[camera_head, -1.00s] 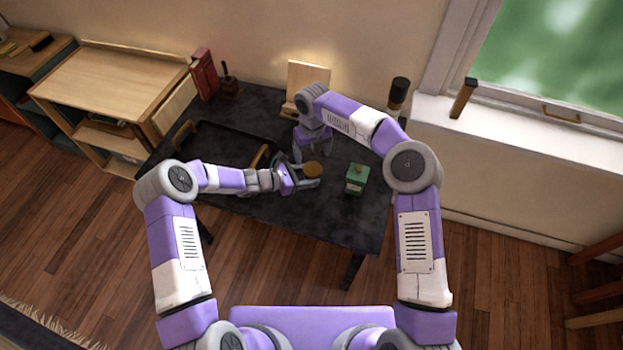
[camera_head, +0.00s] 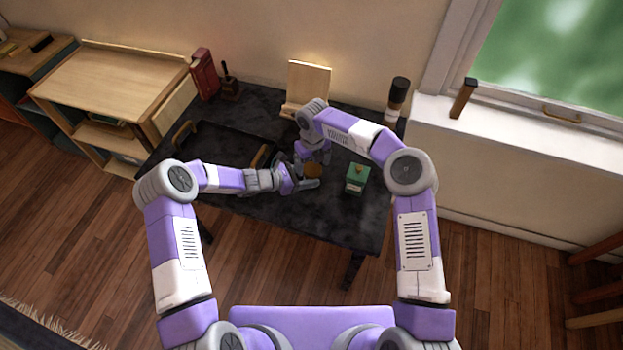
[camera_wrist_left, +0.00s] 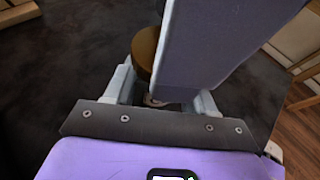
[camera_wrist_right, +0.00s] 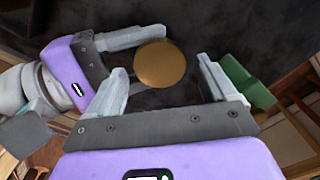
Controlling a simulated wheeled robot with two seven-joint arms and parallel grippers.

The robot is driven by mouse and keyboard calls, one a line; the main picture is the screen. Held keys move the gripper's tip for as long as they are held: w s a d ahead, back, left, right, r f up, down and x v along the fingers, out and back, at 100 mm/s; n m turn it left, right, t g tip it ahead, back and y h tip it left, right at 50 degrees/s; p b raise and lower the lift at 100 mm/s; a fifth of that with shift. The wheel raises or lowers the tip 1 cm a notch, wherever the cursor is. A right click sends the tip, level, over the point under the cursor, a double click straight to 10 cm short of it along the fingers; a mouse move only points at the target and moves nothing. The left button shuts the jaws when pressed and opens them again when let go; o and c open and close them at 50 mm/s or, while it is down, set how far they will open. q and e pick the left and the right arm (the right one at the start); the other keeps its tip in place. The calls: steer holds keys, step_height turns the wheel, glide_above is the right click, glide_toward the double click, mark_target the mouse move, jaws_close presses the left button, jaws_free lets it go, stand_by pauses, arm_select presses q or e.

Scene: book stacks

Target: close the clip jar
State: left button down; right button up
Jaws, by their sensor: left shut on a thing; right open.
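The clip jar shows as a round brown lid (camera_head: 314,171) on the dark table; its body and clip are hidden or too small to make out. My left gripper (camera_head: 305,174) is shut on the jar from the left. My right gripper (camera_wrist_right: 162,72) is open, with its fingers to either side of the lid in the right wrist view, where the lid (camera_wrist_right: 160,64) appears as a flat disc. I cannot tell whether it touches the jar. In the left wrist view, the lid (camera_wrist_left: 146,48) is partly hidden behind a large grey-purple part of my right arm.
A green box (camera_head: 357,178) with a small yellowish top stands right of the jar. A dark tray (camera_head: 215,149) with wooden handles lies at left. A wooden stand (camera_head: 308,84), a dark bottle (camera_head: 396,97) and a red book (camera_head: 204,73) stand at the back. The table's front right is clear.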

steer(key=shift+f, duration=0.75)
steer(key=shift+c, duration=0.5)
steer(key=c, duration=1)
steer(key=m, duration=0.3)
steer(key=o, duration=1.2)
